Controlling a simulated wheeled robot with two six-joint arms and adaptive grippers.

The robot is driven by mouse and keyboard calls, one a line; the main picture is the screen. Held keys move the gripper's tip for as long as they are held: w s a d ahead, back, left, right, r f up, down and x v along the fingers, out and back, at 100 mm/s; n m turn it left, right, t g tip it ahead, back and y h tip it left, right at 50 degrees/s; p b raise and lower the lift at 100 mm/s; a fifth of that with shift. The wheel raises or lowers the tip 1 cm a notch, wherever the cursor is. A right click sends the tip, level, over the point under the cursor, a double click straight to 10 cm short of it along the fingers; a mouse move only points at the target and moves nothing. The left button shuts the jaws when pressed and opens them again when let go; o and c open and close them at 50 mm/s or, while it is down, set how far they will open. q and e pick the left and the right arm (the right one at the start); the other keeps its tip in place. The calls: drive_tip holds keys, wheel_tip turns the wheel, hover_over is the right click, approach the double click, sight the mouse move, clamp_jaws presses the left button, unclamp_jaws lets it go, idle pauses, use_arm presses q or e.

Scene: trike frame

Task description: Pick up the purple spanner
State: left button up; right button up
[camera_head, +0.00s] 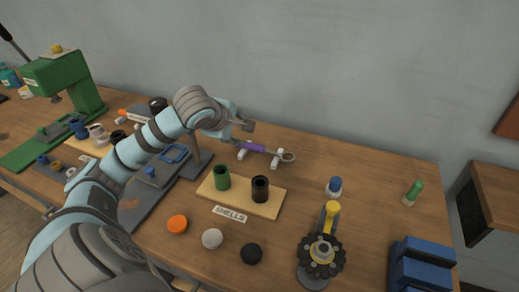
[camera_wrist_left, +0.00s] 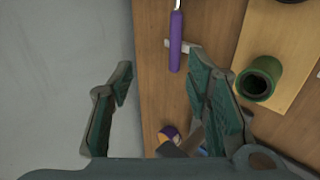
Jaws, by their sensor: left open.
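The purple spanner (camera_head: 255,147) lies on two white rests near the back of the table. Its handle is purple and its grey ring end points right in the head view. The purple handle also shows at the top of the left wrist view (camera_wrist_left: 175,42), with a white rest beside it. My left gripper (camera_head: 246,125) is behind and above the spanner's handle end. In the left wrist view my left gripper (camera_wrist_left: 160,78) is open with nothing between its fingers, and the handle lies beyond the fingertips. My right gripper is in neither view.
A wooden board with a green cup (camera_head: 222,177) and a black cup (camera_head: 260,189) stands in front of the spanner. A wall (camera_head: 330,70) rises behind the table.

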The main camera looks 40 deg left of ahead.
sight(252, 146)
use_arm(q)
drive_tip(key=b+x, duration=0.1)
drive_tip(key=x, duration=0.5)
drive_tip(key=s+f+b+x, duration=0.1)
drive_tip(key=b+x, duration=0.1)
drive_tip(key=x, duration=0.4)
drive_tip(key=s+f+b+x, duration=0.1)
drive_tip(key=b+x, duration=0.1)
drive_tip(key=x, duration=0.4)
drive_tip(key=shift+s+d+f, duration=0.1)
drive_tip(key=shift+d+f, duration=0.2)
drive_tip(key=shift+s, duration=0.1)
clamp_jaws()
drive_tip(key=shift+r, duration=0.1)
